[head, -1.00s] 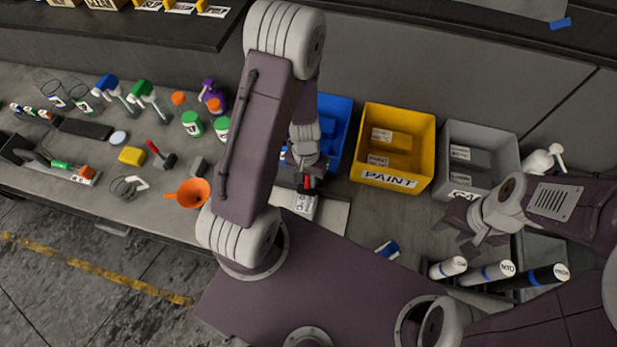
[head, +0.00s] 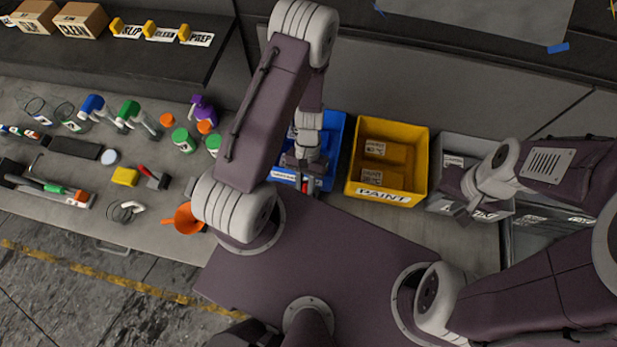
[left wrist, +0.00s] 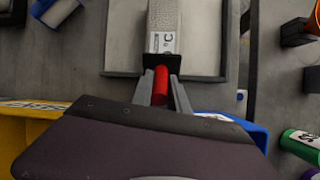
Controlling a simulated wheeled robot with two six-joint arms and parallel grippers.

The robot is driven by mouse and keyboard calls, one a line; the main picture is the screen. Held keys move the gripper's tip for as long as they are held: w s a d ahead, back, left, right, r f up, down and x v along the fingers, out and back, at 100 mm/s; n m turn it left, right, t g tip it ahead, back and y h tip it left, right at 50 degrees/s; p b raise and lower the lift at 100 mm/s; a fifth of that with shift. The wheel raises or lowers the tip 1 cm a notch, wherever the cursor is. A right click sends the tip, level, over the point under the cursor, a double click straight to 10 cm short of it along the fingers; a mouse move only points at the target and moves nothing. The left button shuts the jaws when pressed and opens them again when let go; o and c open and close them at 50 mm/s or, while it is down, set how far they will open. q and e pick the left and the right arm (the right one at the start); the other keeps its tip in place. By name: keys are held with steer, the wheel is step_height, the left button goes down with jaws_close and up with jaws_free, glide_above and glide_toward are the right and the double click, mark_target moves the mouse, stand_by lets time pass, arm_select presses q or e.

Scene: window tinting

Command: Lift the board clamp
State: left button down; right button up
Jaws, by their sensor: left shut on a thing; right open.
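My left gripper (head: 304,178) is in front of the blue bin in the head view. In the left wrist view, its two grey fingers (left wrist: 163,88) are shut on a red handle (left wrist: 160,84). A black crosspiece (left wrist: 165,66) sits at the handle's far end, with a grey block (left wrist: 164,20) bearing a white label beyond it. I take the red-handled piece for the board clamp; whether the block belongs to it I cannot tell. A shallow grey tray (left wrist: 121,48) lies below. My right gripper (head: 466,212) is open and empty at the grey bin's front.
Blue (head: 335,135), yellow PAINT (head: 388,195) and grey (head: 443,150) bins stand in a row at the back of the bench. Sprayers, bottles, an orange funnel (head: 186,219) and tools crowd the left. A dark shelf (head: 150,60) overhangs the back left.

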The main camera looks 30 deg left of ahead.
arm_select(q)
steer(key=shift+w+r, duration=0.1)
steer(key=shift+r, duration=0.05)
steer(key=shift+g, duration=0.3)
steer(key=shift+w, duration=0.15)
steer(key=c, duration=1.3)
jaws_free()
steer(key=b+v, duration=0.2)
steer(key=v, duration=0.7)
steer(key=shift+a, duration=0.15)
